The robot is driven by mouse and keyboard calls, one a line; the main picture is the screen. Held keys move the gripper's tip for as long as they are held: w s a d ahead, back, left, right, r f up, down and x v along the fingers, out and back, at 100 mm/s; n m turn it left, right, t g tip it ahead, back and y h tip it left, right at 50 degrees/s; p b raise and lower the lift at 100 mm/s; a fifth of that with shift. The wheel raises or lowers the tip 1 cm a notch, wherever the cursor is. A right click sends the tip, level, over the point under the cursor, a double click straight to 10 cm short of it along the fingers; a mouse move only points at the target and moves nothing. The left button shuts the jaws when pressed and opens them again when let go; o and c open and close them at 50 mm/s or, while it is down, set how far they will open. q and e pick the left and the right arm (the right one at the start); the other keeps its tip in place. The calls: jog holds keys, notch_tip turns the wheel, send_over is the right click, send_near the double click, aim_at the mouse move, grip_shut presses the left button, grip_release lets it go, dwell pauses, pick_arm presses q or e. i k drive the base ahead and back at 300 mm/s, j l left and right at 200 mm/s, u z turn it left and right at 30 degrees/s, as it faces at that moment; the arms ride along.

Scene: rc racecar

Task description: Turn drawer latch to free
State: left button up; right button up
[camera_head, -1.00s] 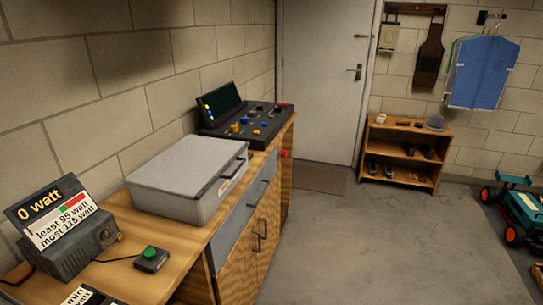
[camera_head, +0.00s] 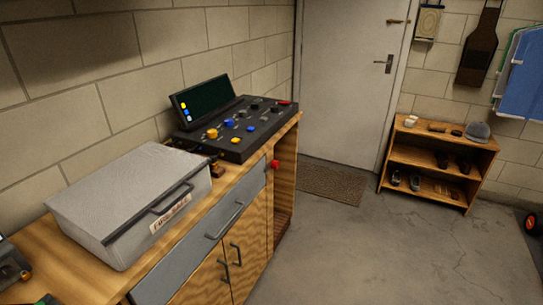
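A grey drawer front (camera_head: 185,256) with a dark bar handle (camera_head: 225,220) is set under the top of the wooden workbench; it looks closed. A small brown and dark piece (camera_head: 214,167) sits on the bench top above the drawer's far end, behind the grey case. A red knob (camera_head: 275,165) is on the bench's end near the drawer's far corner. I cannot tell which of these is the latch, or how it is turned. Neither of my grippers is in view.
A grey metal case (camera_head: 125,200) with a front handle sits on the bench. A black control console (camera_head: 240,130) with a screen stands beyond it. Cupboard doors (camera_head: 215,280) are below the drawer. A low shelf (camera_head: 440,165) stands by the door.

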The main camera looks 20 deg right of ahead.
aim_at(275, 165)
jog(key=i+l, duration=0.1)
jog(key=l, duration=0.45)
jog(key=i+l+u, duration=0.15)
jog(key=l, duration=0.35)
jog(key=i+l, duration=0.1)
jog(key=l, duration=0.45)
jog(key=i+l+u, duration=0.1)
jog(key=l, duration=0.45)
